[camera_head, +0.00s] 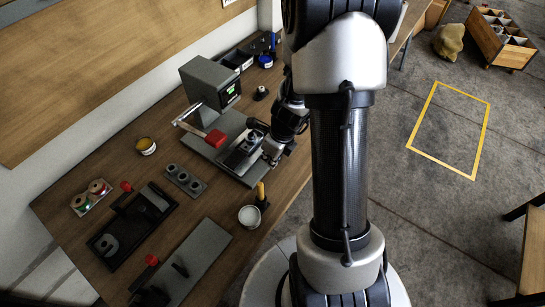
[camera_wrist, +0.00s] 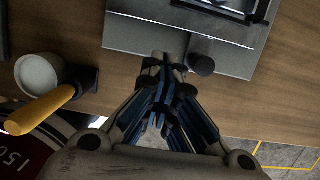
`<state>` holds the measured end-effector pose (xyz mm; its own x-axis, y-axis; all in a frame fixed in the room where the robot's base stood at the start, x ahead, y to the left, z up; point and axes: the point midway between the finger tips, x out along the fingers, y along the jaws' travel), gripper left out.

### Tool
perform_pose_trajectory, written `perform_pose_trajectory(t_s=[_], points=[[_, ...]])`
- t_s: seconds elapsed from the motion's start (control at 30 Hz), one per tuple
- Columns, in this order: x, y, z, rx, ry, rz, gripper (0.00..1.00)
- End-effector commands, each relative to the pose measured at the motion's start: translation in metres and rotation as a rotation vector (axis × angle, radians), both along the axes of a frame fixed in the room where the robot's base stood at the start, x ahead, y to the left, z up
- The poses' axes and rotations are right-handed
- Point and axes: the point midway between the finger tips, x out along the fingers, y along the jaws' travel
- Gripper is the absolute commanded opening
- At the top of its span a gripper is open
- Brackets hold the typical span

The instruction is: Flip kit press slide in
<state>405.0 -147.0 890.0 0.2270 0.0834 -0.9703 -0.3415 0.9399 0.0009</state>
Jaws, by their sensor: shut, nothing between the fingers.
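The grey press (camera_head: 210,85) stands on the workbench at the back, with a small green-lit panel and a red-ended lever (camera_head: 215,138). Its slide plate (camera_head: 235,163) reaches toward the bench's front edge and carries a dark fixture (camera_head: 244,152). The plate also shows in the wrist view (camera_wrist: 145,35), with a dark round knob (camera_wrist: 203,65) at its near edge. My gripper (camera_wrist: 164,66) is shut and empty at that edge, just left of the knob. I cannot tell whether its tips touch the plate. In the head view, my gripper (camera_head: 270,156) is at the slide's front end, partly hidden.
A white cup (camera_head: 249,216) and a yellow-handled tool (camera_head: 261,196) stand near the bench edge, left of my gripper in the wrist view. A holder with three round pieces (camera_head: 185,179), a black tray (camera_head: 130,221) and a grey plate (camera_head: 190,262) lie farther left.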

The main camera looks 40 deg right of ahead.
Motion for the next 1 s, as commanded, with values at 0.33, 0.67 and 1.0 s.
perform_pose_trajectory(t_s=[0.33, 0.67, 1.0], points=[[0.034, 0.012, -0.028, -0.002, -0.002, 0.005, 0.0], [0.045, 0.016, -0.029, 0.0, 0.0, 0.0, 0.0], [0.053, 0.018, -0.026, 0.0, 0.0, 0.001, 0.0]])
